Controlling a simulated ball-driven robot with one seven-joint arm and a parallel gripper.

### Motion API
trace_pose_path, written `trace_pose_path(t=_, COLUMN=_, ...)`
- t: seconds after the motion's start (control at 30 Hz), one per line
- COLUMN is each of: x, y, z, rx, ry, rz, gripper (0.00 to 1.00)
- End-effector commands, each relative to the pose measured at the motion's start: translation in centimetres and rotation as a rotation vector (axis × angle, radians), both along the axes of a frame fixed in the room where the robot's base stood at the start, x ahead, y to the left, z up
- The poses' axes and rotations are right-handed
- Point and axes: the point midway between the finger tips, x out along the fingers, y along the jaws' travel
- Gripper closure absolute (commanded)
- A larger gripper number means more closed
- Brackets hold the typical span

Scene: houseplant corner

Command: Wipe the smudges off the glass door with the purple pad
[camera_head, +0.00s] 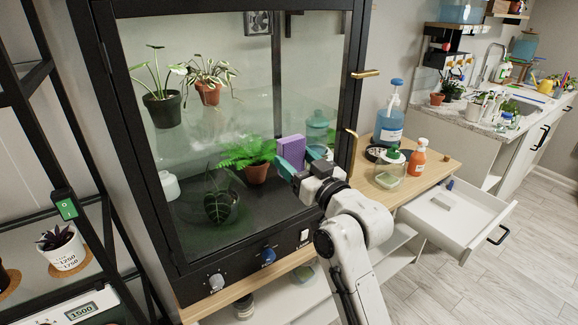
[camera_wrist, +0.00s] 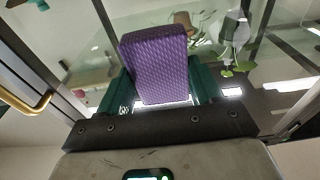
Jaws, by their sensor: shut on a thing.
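The purple pad (camera_wrist: 160,68) is upright between the two teal fingers of my gripper (camera_wrist: 155,92) in the wrist view. In the head view the pad (camera_head: 291,150) is at the right part of the glass door (camera_head: 230,130), with my gripper (camera_head: 292,170) shut on it. I cannot tell whether the pad touches the glass. The glass looks hazy with pale patches across its middle, and a greenish patch shows low on the left. Separate smudges are hard to tell from reflections and plants behind the glass.
Brass handles (camera_head: 365,74) stick out on the cabinet's right frame. Knobs (camera_head: 268,255) line its lower front. Right of it, a wooden top holds a blue pump bottle (camera_head: 390,120), an orange spray bottle (camera_head: 417,158) and a jar (camera_head: 390,170). An open drawer (camera_head: 455,215) juts out at right.

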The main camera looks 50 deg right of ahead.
Motion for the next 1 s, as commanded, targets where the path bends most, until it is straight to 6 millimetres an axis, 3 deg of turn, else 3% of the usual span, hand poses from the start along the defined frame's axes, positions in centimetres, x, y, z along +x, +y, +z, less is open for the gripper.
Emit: trace_pose_path(t=1.0, x=-1.3, y=-5.5, z=-0.2, rx=0.001, ry=0.004, rz=-0.004, gripper=0.59)
